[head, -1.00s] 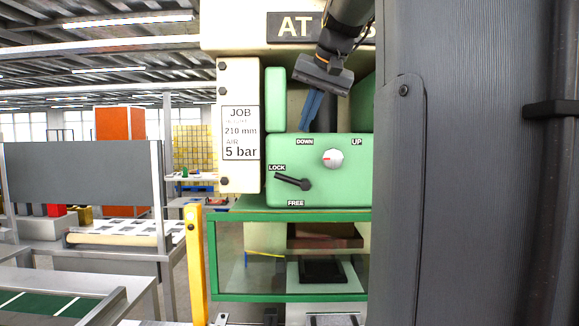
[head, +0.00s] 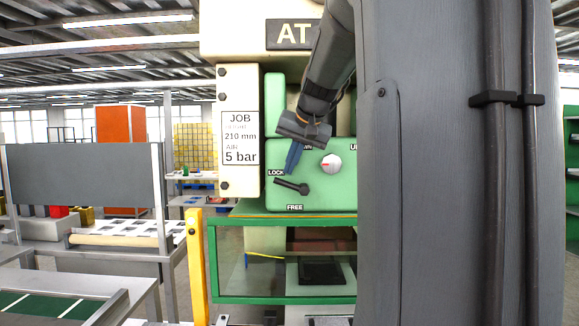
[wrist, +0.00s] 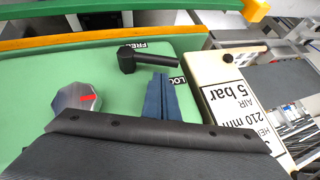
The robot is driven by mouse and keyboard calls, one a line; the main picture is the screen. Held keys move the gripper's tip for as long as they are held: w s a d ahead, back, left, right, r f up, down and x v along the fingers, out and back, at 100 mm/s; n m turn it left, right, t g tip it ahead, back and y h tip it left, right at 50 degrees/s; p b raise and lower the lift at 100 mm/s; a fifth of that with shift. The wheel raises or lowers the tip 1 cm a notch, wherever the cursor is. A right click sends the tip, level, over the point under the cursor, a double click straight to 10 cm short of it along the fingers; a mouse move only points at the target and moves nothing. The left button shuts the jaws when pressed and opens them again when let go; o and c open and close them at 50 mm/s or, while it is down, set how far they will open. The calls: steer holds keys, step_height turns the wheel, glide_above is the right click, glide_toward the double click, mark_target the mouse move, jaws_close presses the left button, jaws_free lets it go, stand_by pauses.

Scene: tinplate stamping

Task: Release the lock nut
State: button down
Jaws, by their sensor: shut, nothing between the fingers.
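The lock lever (head: 293,186) is a black handle on the green control panel (head: 340,195). Its free end points left and slightly up, beside the LOCK label (head: 276,172); the FREE label (head: 295,207) sits lower. In the wrist view the lever (wrist: 150,60) lies just beyond the blue fingertips. My gripper (head: 291,171) is shut and empty, fingers pointing down, just above the lever in the head view. In the wrist view the closed fingers (wrist: 160,78) partly cover the LOCK label. I cannot tell whether they touch the lever.
A cream job plate (head: 239,185) stands to the left. Below is a green-framed clear guard (head: 230,299). A yellow post (head: 195,265) stands at the lower left.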

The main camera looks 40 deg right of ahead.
steer(key=shift+w+a+f, duration=0.1)
steer(key=shift+a+f, duration=0.1)
steer(key=shift+f, duration=0.5)
